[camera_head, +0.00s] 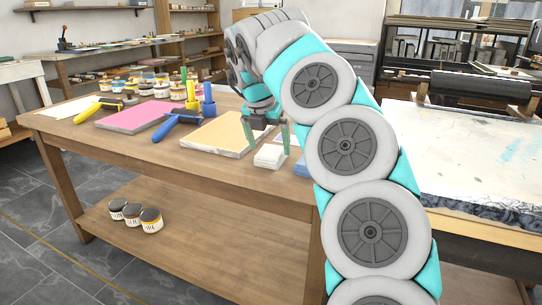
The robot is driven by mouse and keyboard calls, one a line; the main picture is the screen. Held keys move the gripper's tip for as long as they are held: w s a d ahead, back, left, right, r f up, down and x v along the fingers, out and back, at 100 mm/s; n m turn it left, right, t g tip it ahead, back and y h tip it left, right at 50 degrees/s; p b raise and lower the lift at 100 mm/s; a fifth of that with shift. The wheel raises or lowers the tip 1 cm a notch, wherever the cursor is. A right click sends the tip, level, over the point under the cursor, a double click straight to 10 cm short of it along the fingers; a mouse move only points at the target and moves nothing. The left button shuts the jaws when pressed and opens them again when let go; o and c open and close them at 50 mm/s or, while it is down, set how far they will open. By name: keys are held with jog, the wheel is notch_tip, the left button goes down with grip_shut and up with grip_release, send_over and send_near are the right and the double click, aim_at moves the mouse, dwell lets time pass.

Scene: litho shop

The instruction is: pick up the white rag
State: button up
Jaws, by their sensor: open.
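The white rag (269,157) lies folded on the wooden table, near its front edge. My gripper (266,137) is just above it, pointing down. Its two green-tipped fingers are spread apart, one towards each side of the rag, and nothing shows held between them. Whether the fingertips touch the rag or the table I cannot tell. My arm comes in from the right and hides part of the table behind it.
A tan slab (222,134) lies left of the rag. Further left are a pink slab (137,117), a blue-handled roller (180,119) and several jars. A blue item (301,167) lies right of the rag. A stone-topped press (470,160) stands at right.

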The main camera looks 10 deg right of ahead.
jog(key=shift+x, duration=0.8)
jog(key=c, duration=1.2)
jog(key=shift+o, duration=0.2)
jog(key=shift+r, duration=0.15)
jog(key=shift+r, duration=1.6)
jog(key=shift+s+d+r+b, duration=0.3)
jog(key=shift+s+d, duration=1.1)
jog(key=shift+s, duration=0.9)
jog(key=shift+s+d+r+b, duration=0.2)
jog(key=shift+s+d+b, duration=0.25)
jog(key=shift+s+d, duration=1.4)
jog(key=shift+s+d+r+b, duration=0.35)
jog(key=shift+s+d, duration=0.6)
jog(key=shift+s, duration=1.75)
